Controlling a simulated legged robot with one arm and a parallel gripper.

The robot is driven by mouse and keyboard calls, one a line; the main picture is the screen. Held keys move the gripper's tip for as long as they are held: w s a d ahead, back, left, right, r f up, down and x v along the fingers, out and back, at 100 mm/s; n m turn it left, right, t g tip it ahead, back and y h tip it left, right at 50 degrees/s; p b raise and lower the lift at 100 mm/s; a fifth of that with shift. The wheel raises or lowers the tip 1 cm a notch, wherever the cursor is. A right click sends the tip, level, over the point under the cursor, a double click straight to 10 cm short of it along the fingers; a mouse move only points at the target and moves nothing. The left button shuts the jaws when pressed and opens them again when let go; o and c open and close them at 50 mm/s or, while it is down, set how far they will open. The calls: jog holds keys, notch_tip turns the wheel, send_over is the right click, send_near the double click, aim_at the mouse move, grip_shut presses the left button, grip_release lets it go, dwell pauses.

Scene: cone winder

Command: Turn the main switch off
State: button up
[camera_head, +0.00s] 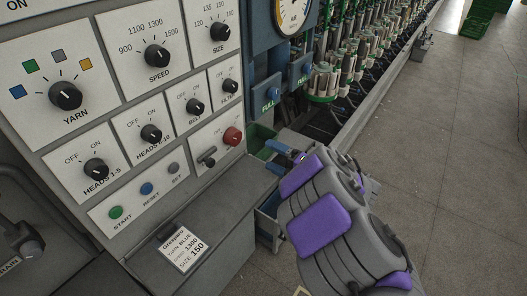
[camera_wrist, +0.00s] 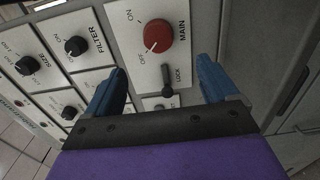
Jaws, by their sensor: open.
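The main switch is a round red knob (camera_wrist: 158,36) on a white plate marked MAIN, ON and OFF. A pale mark on its face appears to lie on the side near the OFF label. In the head view the red knob (camera_head: 233,136) sits at the panel's lower right. A small dark LOCK lever (camera_wrist: 167,88) is beside the knob on the same plate, and shows in the head view (camera_head: 207,157). My gripper (camera_wrist: 161,66) is open and empty, its blue fingers on either side of the lever in the wrist view, apart from the knob. In the head view my gripper (camera_head: 284,151) is right of the panel.
The FILTER knob (camera_wrist: 75,46) is near the main plate. START (camera_head: 116,212) and RESET (camera_head: 147,189) buttons lie lower left on the panel. A printed card (camera_head: 183,247) lies on the ledge below. A green bin (camera_head: 260,137) is behind my gripper.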

jog(key=shift+v, duration=1.75)
